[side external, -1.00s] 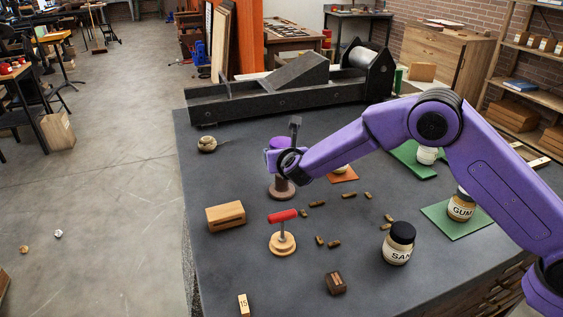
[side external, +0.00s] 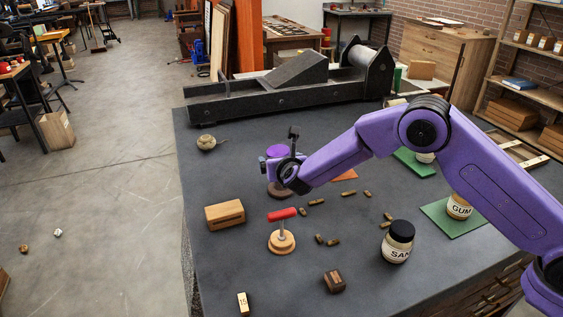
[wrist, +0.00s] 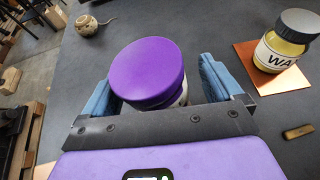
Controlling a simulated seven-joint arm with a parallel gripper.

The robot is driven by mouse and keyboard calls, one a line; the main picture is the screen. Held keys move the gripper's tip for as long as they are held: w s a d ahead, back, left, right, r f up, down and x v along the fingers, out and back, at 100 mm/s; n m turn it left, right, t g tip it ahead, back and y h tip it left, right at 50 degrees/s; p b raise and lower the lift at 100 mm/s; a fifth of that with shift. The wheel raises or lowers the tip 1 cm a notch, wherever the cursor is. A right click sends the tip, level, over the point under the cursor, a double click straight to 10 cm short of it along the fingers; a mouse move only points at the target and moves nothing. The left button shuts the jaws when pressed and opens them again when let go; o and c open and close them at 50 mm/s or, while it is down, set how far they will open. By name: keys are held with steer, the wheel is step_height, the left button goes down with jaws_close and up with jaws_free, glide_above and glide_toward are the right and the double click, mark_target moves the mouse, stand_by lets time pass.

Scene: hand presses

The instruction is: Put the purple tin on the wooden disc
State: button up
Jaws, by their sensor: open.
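The purple tin (side external: 277,151) with its flat purple lid stands upright at the back left of the bench. In the wrist view the tin (wrist: 148,72) is between my fingers, with a bit of pale body showing under the lid. My gripper (wrist: 158,80) is open around it, with a finger on either side. In the side view my gripper (side external: 276,166) covers the tin's middle.
A red-handled press (side external: 282,235) and a wooden block (side external: 225,214) stand in front. The wax jar (wrist: 283,42) on its copper mat is to the right. A sand jar (side external: 398,243) and small brown pegs lie rightward. A twine ball (side external: 206,142) is left.

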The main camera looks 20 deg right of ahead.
steer(key=shift+r, duration=0.15)
steer(key=v, duration=1.2)
steer(key=s+d+r+m+g+h, duration=0.25)
steer(key=s+d+m+g, duration=0.35)
steer(key=s+d+m, duration=0.7)
steer(key=s+d+m+g+y, duration=0.2)
steer(key=s+d, duration=0.4)
steer(key=s, duration=0.7)
steer(key=s+d+m+g+y, duration=0.3)
steer(key=s+d+m+g, duration=0.2)
steer(key=s, duration=0.9)
steer(key=shift+d+f+m, duration=0.2)
steer(key=shift+d+m, duration=0.25)
steer(key=shift+m, duration=0.35)
